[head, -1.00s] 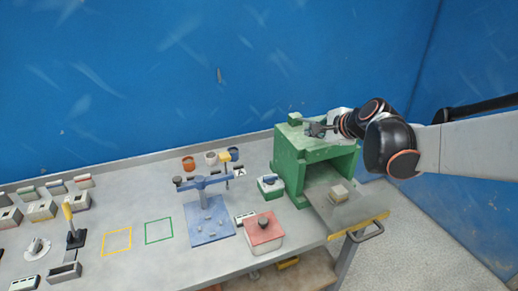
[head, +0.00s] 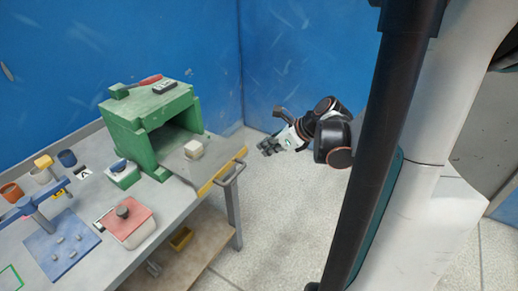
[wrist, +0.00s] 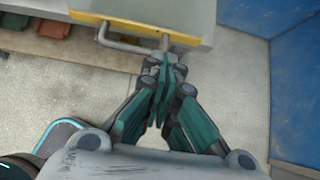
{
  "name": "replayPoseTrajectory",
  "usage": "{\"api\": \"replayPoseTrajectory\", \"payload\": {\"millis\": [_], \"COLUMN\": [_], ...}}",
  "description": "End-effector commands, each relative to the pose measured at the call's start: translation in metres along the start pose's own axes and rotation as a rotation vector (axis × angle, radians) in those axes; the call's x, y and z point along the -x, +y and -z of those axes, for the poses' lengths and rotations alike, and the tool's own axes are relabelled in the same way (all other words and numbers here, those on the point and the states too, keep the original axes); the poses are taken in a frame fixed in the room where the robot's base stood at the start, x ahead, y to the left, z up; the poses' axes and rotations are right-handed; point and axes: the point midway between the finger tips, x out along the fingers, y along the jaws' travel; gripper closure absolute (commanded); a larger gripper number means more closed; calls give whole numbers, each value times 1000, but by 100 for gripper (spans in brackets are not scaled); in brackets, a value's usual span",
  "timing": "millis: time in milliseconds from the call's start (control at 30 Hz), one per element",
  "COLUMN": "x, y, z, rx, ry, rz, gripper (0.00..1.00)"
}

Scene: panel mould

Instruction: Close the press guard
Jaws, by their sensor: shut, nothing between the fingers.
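The press is a green box (head: 118,118) with an open front, standing at the right end of the bench. Its guard is a grey flap (head: 178,163) with a yellow edge, lowered flat in front of the opening. A pale block (head: 193,149) rests on the flap. A grey bar handle (head: 230,173) sticks out from the yellow edge; it also shows in the wrist view (wrist: 122,45). My gripper (head: 266,147) is off the bench to the right of the handle. In the wrist view its fingertips (wrist: 160,68) are shut and empty, appearing close to the handle; contact cannot be told.
A red-lidded box (head: 127,222), a small green-and-white box (head: 122,174) and a blue fixture (head: 62,246) stand left of the press. A red-handled tool and a dark device lie on its top. The floor (head: 285,205) right of the bench is clear.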

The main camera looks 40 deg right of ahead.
Motion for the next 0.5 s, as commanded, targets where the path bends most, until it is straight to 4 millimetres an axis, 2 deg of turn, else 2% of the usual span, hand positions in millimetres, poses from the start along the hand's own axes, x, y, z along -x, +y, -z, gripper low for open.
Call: {"api": "replayPoseTrajectory", "payload": {"millis": [467,500], "x": [-93,-96], "y": [0,0], "z": [1,-5], "rx": [6,6], "ry": [0,0], "rz": [-1,-1], "gripper": [100,100]}}
